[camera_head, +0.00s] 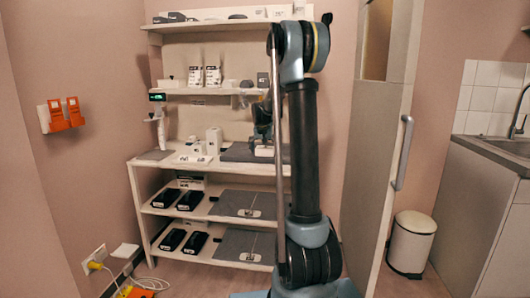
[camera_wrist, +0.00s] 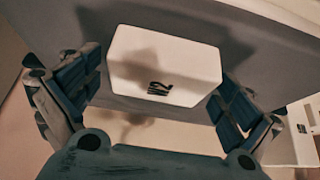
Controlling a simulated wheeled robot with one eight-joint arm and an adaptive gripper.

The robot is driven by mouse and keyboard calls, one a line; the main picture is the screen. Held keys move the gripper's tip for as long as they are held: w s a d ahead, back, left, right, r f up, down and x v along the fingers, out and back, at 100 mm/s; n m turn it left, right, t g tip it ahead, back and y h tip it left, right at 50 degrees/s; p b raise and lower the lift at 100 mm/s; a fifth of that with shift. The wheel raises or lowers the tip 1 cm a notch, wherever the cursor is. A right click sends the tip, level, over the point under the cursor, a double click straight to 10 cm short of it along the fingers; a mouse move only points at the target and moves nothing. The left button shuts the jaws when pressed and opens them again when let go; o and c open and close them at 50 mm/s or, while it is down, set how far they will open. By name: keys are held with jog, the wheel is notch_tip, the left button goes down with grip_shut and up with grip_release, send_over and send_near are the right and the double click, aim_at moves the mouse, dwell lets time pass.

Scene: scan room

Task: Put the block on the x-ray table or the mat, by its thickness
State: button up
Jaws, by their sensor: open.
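A white block (camera_wrist: 165,62) with a small black mark on its near face sits between the fingers of my gripper (camera_wrist: 158,95) in the wrist view. The fingers are open, one on each side, with no clear grip on it. A dark grey mat (camera_wrist: 265,65) lies behind and beneath it. In the head view, my gripper (camera_head: 263,128) is over the dark mat (camera_head: 236,152) on the shelf unit's worktop. The block shows there only as a small pale patch (camera_head: 264,151), partly hidden by my arm. A white flat plate (camera_head: 193,159) left of the mat may be the x-ray table.
A small white box (camera_head: 214,139) stands left of the mat. A stand with a lit display (camera_head: 157,97) is at the worktop's left end. Shelves above hold packets (camera_head: 213,76). Lower shelves hold black items (camera_head: 166,198) and grey mats (camera_head: 243,205). A door (camera_head: 385,130) stands right.

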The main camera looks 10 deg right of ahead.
jog(key=v, duration=1.2)
jog(key=s+d+f+n+g, duration=0.1)
jog(key=s+f, duration=0.2)
jog(key=s, duration=1)
jog(key=s+d+f+n+g, duration=0.1)
jog(key=s+f, duration=0.2)
jog(key=s, duration=1)
jog(key=s+f+n+y, duration=0.1)
jog(key=s+f, duration=0.6)
jog(key=s, duration=0.4)
jog(key=s+a+f+g, duration=0.1)
jog(key=s+f, duration=0.7)
jog(key=s, duration=0.3)
jog(key=shift+s+f+n+g+y, duration=0.15)
jog(key=shift+f+n+g+y, duration=0.15)
jog(key=shift+n+y, duration=0.1)
jog(key=shift+a, duration=0.1)
